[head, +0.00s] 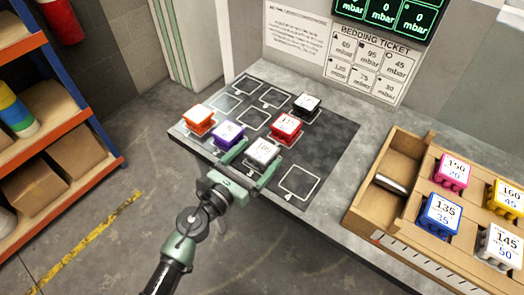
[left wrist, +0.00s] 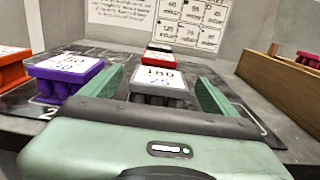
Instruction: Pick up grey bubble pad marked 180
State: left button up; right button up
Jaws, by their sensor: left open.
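The grey bubble pad (head: 262,152) stands upright on the dark mat (head: 330,150) near its front edge, with a white printed top. In the left wrist view the pad's top (left wrist: 158,80) reads 180 with a blue 75 below. My left gripper (head: 253,163) is open, with one green finger on each side of the grey pad. In the left wrist view the fingers (left wrist: 158,90) flank it, and I cannot tell whether they touch it. The pad's lower near side is partly hidden by the gripper. My right gripper is not in view.
A purple pad (head: 228,134) stands close left of the gripper, and an orange pad (head: 198,119) farther left. A red pad (head: 286,128) and a black pad (head: 306,106) stand behind. A wooden tray (head: 362,207) with several pads is at right.

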pick_arm(q)
jog(key=shift+x, duration=0.9)
jog(key=shift+a, duration=0.1)
jog(key=c, duration=1.5)
jog(key=shift+o, duration=0.2)
